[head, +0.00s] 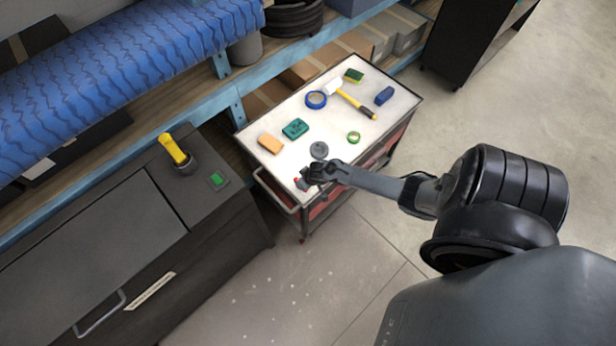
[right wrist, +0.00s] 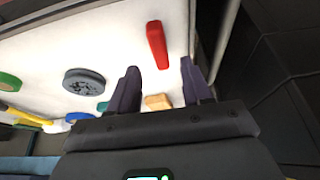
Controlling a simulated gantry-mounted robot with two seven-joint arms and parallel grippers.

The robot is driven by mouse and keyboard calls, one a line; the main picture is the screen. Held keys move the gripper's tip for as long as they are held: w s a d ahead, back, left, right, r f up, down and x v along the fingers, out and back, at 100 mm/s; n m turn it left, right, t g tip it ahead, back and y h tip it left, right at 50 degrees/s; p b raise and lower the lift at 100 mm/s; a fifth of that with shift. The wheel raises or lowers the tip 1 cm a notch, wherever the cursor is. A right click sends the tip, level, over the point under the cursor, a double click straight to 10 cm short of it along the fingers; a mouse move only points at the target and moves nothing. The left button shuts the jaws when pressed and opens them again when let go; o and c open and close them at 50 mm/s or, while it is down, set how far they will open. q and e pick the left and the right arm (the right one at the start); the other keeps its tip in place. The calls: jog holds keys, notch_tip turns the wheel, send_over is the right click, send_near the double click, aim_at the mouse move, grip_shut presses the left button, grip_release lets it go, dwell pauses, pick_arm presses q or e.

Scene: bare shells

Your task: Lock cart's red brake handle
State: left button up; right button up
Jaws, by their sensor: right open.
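The cart (head: 330,125) has a white top with a dark rim and stands at the centre of the head view. Its red brake handle (right wrist: 157,44) is a short red bar seen against the white top in the right wrist view. In the head view only a small red spot of it (head: 297,181) shows beside my gripper. My right gripper (head: 306,180) is over the near corner of the cart. Its two dark fingers (right wrist: 160,80) are apart with nothing between them, and the handle lies beyond their tips, apart from them. My left gripper is not in view.
On the cart lie a grey disc (head: 319,150), an orange block (head: 271,143), a green block (head: 295,129), blue tape (head: 316,99), a hammer (head: 358,102) and a green ring (head: 354,137). A dark cabinet (head: 90,240) stands left. Open floor (head: 500,90) lies right.

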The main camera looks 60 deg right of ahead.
jog(key=shift+p+v, duration=0.5)
jog(key=shift+v, duration=2.3)
jog(key=shift+d, duration=0.1)
